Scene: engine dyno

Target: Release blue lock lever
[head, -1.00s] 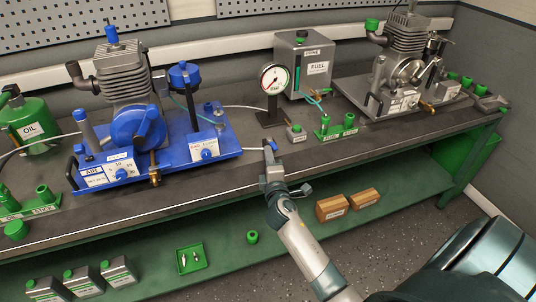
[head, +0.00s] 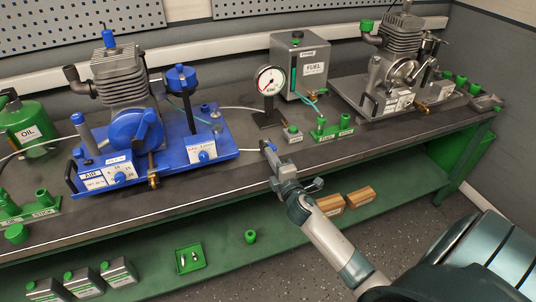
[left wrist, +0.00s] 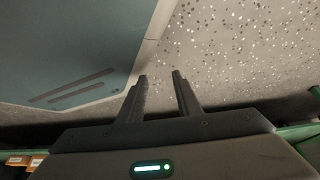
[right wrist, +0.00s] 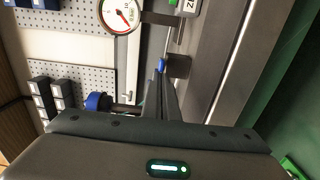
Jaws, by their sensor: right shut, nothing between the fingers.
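A small blue lever (head: 270,146) shows at the bench's front part, right of the blue engine stand (head: 226,152). It sits at the end of a thin pale rod, and it also shows in the right wrist view (right wrist: 162,65) beside a dark block (right wrist: 179,66). My right gripper (head: 273,157) is shut and empty, with its fingertips right at the lever; I cannot tell whether they touch it. In the right wrist view the two fingers (right wrist: 162,84) lie together just below the lever. My left gripper (left wrist: 161,76) is open and empty over the speckled floor, outside the head view.
A dial gauge (head: 270,82) stands behind the lever, with a grey fuel can (head: 299,65) beyond it. Green sockets (head: 331,131) and a second engine (head: 400,75) are to the right. The lower green shelf (head: 224,233) carries a tray and wooden blocks.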

